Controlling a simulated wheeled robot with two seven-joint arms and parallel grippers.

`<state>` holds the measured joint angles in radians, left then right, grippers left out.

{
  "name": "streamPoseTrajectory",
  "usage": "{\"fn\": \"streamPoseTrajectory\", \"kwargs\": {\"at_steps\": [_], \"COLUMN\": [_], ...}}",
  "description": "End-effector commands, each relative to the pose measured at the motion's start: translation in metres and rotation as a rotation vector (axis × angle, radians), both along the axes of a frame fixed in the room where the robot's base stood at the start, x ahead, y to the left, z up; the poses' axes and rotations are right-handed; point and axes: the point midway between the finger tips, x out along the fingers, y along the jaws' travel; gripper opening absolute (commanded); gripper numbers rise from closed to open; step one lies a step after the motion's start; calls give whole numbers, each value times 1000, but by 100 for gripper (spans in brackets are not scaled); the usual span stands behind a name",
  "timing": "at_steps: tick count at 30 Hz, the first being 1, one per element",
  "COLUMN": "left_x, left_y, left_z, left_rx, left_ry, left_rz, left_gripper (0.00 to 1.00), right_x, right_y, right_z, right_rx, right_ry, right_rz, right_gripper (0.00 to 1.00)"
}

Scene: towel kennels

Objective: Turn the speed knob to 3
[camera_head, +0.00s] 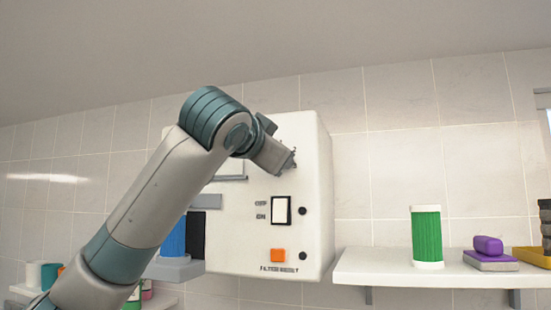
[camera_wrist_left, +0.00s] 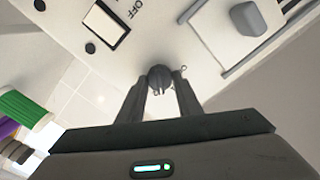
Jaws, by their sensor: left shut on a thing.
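The speed knob (camera_wrist_left: 160,76) is a dark round knob on the front of a white wall-mounted box (camera_head: 325,190). My left gripper (camera_head: 284,161) reaches the upper part of the box front. In the left wrist view its two fingers (camera_wrist_left: 161,92) are closed on the knob from both sides. In the head view the gripper hides the knob and most of its dial marks. I cannot read which number the knob points to. My right gripper is not in view.
Below the knob are a white OFF/ON rocker switch (camera_head: 281,210) and an orange button (camera_head: 278,255). A shelf (camera_head: 390,268) at right holds a green-and-white cylinder (camera_head: 426,237) and a purple brush-like item (camera_head: 489,247). My left arm covers much of the left side.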

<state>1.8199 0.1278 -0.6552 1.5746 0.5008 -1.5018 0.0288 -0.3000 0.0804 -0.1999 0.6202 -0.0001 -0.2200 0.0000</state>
Motion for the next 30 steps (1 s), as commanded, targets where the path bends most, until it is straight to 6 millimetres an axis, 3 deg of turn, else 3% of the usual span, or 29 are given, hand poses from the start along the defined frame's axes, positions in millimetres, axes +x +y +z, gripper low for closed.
{"fn": "streamPoseTrajectory", "kwargs": {"at_steps": [14,30], "left_x": [0,0], "left_y": [-1,-1], "left_z": [-1,-1], "left_rx": [434,922], "left_ry": [-137,-296], "left_rz": [-1,-1], "left_gripper": [9,9], "right_x": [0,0], "right_y": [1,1], "right_z": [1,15], "right_rx": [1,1], "right_ry": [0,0], "right_rz": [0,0], "right_gripper": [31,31]}}
